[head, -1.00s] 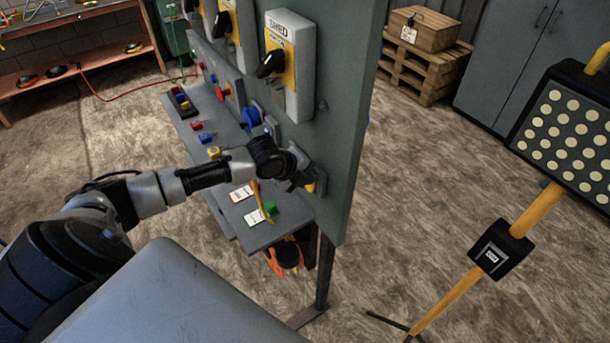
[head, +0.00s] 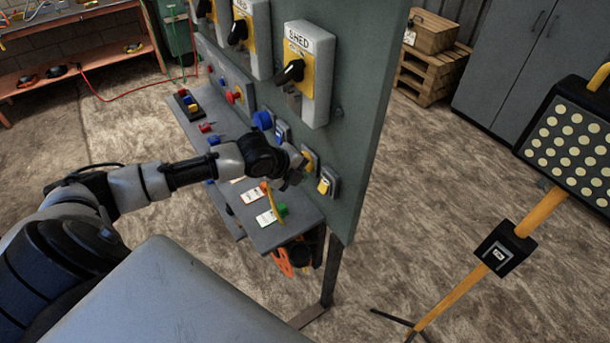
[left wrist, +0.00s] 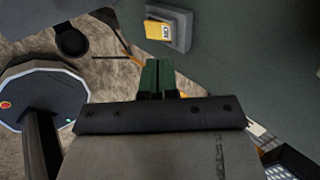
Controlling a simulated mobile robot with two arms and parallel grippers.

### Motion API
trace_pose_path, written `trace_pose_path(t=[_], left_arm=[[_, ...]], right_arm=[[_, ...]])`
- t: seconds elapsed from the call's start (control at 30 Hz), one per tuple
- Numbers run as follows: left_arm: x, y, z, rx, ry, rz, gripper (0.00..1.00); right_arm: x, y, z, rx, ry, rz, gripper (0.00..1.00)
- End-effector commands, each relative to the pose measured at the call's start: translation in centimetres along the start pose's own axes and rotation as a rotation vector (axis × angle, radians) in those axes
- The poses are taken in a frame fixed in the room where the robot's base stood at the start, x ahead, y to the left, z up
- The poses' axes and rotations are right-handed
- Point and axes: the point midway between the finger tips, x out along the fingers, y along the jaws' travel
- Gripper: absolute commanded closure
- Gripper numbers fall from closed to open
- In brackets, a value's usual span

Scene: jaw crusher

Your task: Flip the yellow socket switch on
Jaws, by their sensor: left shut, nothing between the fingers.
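A yellow socket cover (head: 323,186) on a grey box is mounted low near the right edge of the upright panel. It is plainly visible in the head view. A second yellow piece (head: 308,161) sits just to its left, partly hidden by my left gripper (head: 297,175). In the left wrist view a yellow cover with dark lettering (left wrist: 158,30) on a grey box lies just beyond my green fingertips (left wrist: 157,64), with a gap in the picture. My left gripper is shut and empty. I cannot read the switch position. My right gripper is not in view.
The grey panel (head: 355,130) carries a switch box marked SHED (head: 308,75) above and a blue socket (head: 282,132) to the left. A shelf (head: 290,228) with tags and small parts is below. A lamp stand (head: 497,250) stands right, with open floor between.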

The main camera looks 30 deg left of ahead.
Motion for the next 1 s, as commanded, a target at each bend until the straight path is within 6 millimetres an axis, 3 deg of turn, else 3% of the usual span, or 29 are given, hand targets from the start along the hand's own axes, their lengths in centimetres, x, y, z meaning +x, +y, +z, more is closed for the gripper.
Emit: trace_pose_path(t=[0.13, 0.4, 1.0], left_arm=[[-2.7, -0.5, 0.0, 0.005, -0.001, -0.002, 1.00], [-6.5, -1.3, 0.0, 0.002, 0.000, -0.001, 1.00], [-7.1, -1.5, -0.1, 0.000, 0.002, -0.001, 1.00]], right_arm=[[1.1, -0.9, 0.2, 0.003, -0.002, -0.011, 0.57], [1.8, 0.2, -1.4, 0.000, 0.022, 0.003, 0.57], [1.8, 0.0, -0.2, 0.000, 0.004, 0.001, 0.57]])
